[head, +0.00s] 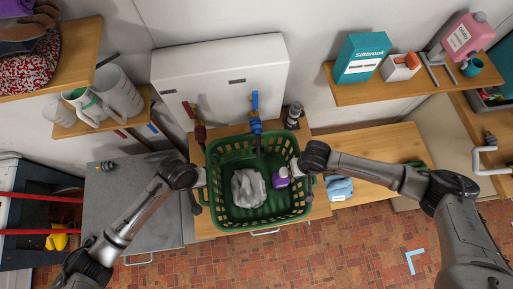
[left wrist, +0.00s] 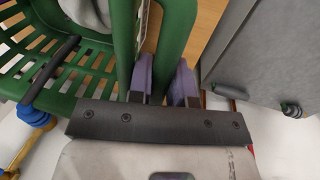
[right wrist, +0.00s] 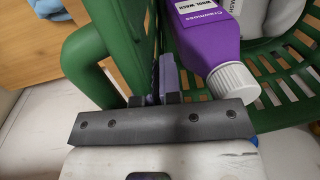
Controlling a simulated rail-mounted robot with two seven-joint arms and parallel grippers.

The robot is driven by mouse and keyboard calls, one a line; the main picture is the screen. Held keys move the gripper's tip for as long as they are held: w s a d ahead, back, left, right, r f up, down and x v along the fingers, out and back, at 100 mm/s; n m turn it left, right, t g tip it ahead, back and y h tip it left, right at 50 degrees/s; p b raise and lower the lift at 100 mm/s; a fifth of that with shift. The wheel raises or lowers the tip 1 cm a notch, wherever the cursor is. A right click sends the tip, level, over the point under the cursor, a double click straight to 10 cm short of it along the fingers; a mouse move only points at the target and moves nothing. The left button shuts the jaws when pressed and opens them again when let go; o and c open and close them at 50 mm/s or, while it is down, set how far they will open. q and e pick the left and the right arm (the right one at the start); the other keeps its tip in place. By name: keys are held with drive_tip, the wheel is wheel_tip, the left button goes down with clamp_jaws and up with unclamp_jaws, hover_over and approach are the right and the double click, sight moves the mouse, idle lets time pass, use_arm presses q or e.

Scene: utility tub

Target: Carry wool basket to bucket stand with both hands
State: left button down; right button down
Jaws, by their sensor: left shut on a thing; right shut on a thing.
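The wool basket (head: 222,165) is a green slatted basket with a grey crumpled wool item (head: 248,187) and a purple wool wash bottle (head: 282,177) inside. It is upright below the wall taps, over a wooden counter. My left gripper (head: 201,180) is shut on its left side; the left wrist view shows the pads around the green handle bar (left wrist: 172,35). My right gripper (head: 297,168) is shut on its right side; the right wrist view shows the green rim (right wrist: 122,50) and the bottle (right wrist: 212,40) close by. I cannot tell which surface is the bucket stand.
Blue (head: 256,112) and red (head: 198,125) taps rise just behind the basket. A grey-topped cabinet (head: 130,195) stands left. A wooden bench (head: 375,150) stands right, with a blue cloth (head: 339,188) at its front. Shelves with jugs and boxes hang above.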

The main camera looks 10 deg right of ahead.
use_arm(q)
drive_tip(key=shift+r, duration=0.3)
use_arm(e)
drive_tip(key=shift+r, duration=0.3)
